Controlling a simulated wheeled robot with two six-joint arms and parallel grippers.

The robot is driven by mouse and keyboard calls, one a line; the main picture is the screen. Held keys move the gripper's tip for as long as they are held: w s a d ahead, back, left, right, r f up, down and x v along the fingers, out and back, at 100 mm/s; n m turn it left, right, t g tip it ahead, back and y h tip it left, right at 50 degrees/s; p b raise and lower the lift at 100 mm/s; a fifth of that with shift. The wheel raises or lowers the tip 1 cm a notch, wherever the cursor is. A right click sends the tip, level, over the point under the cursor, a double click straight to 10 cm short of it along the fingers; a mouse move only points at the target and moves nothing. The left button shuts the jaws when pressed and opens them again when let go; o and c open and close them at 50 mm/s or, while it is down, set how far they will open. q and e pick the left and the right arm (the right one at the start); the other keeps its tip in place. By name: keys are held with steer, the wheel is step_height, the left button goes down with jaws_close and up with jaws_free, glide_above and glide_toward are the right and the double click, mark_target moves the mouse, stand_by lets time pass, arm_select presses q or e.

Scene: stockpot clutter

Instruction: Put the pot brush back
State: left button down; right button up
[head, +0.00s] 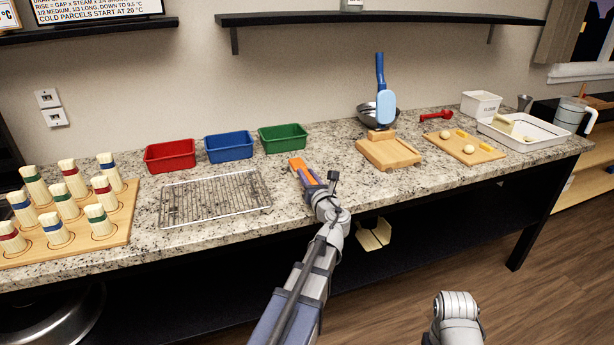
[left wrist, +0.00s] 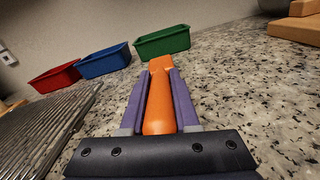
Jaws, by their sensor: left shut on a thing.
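My left gripper (head: 303,172) is over the counter in front of the green bin, with purple fingers on both sides of a long orange thing (left wrist: 159,95). It is shut on this thing, which also shows in the head view (head: 296,163); whether it is the pot brush I cannot tell. A blue-handled tool with a light blue head (head: 386,107) stands upright, head down, at a wooden block (head: 388,152), in front of a metal bowl (head: 368,115). My right gripper is out of view.
Red (head: 170,156), blue (head: 229,148) and green (head: 283,138) bins stand along the wall behind a wire rack (head: 214,198). A peg board (head: 122,228) is at left. A dough board (head: 466,147) and white tray (head: 524,132) are at right.

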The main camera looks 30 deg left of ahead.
arm_select(q)
steer(key=shift+s+d+f, duration=0.2)
steer(key=shift+s+f, duration=0.2)
steer(key=shift+f, duration=0.05)
steer(key=c, duration=0.6)
jaws_free()
steer(key=shift+s, duration=0.2)
steer(key=shift+d, duration=0.1)
steer(key=shift+s, duration=0.1)
steer(key=v, duration=0.6)
steer(key=shift+s+d+r, duration=0.2)
steer(key=shift+d+r, duration=0.15)
steer(key=shift+d, duration=0.15)
steer(key=shift+w, duration=0.1)
